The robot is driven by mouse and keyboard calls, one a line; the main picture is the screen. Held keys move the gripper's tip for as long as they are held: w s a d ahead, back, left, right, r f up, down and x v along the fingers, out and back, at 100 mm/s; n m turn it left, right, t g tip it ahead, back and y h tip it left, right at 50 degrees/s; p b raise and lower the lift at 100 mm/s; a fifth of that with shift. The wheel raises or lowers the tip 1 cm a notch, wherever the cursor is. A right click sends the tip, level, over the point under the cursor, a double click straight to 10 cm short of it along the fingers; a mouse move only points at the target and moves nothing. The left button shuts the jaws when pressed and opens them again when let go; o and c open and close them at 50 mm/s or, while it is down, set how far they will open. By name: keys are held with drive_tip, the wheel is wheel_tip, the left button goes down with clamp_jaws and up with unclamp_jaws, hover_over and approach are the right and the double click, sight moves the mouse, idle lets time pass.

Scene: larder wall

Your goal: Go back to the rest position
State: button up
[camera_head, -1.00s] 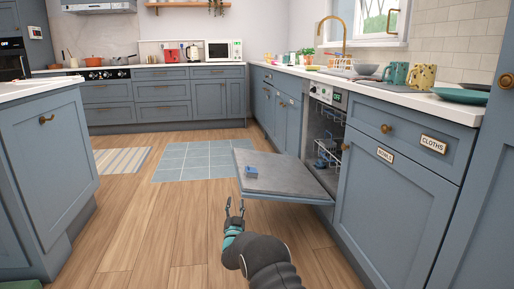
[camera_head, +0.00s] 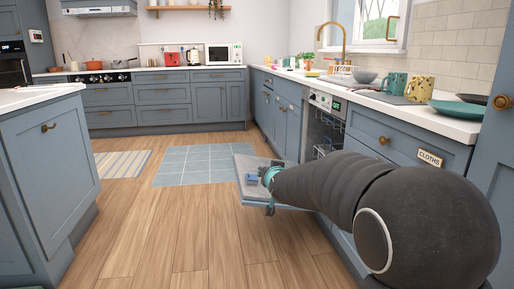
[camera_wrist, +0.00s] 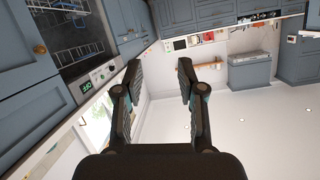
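My gripper shows in the wrist view (camera_wrist: 160,85) with its two dark fingers well apart and nothing between them. In the head view my arm reaches from the lower right towards the open dishwasher door, and its teal wrist part is near the door's edge; the fingertips there are mostly hidden. The dishwasher (camera_head: 325,123) stands with its door (camera_head: 245,165) folded down, and a small blue item (camera_head: 251,178) lies on it. My arm covers much of the door and the lower opening. The dishwasher's lit panel (camera_wrist: 88,87) also shows in the wrist view.
Blue cabinets and a white counter (camera_head: 455,125) run along the right, with mugs (camera_head: 393,84) and a green dish (camera_head: 457,109) on top. An island cabinet (camera_head: 50,160) stands at the left. The wooden floor (camera_head: 150,225) between is clear, with a blue rug (camera_head: 195,165) farther back.

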drive_tip(key=s+d+r+g+p, duration=0.15)
drive_tip(key=s+d, duration=0.25)
drive_tip(key=s, duration=0.7)
drive_tip(key=s+d+r+g+p, duration=0.1)
drive_tip(key=s+d+r+g, duration=0.15)
drive_tip(key=s, duration=0.85)
drive_tip(key=s+d+f+g+h, duration=0.1)
drive_tip(key=s+d+f+g, duration=0.1)
drive_tip(key=s, duration=0.9)
drive_tip(key=s+d+f+g+h+p, duration=0.1)
drive_tip(key=s+d+f+g, duration=0.1)
drive_tip(key=s, duration=0.9)
wheel_tip(320, 180, down, 2)
drive_tip(key=shift+s+d+f+n+p, duration=0.1)
drive_tip(key=shift+s+d+n+p, duration=0.25)
drive_tip(key=shift+d, duration=0.45)
drive_tip(key=shift+o, duration=0.3)
drive_tip(key=shift+s+g, duration=0.25)
drive_tip(key=shift+g, duration=0.05)
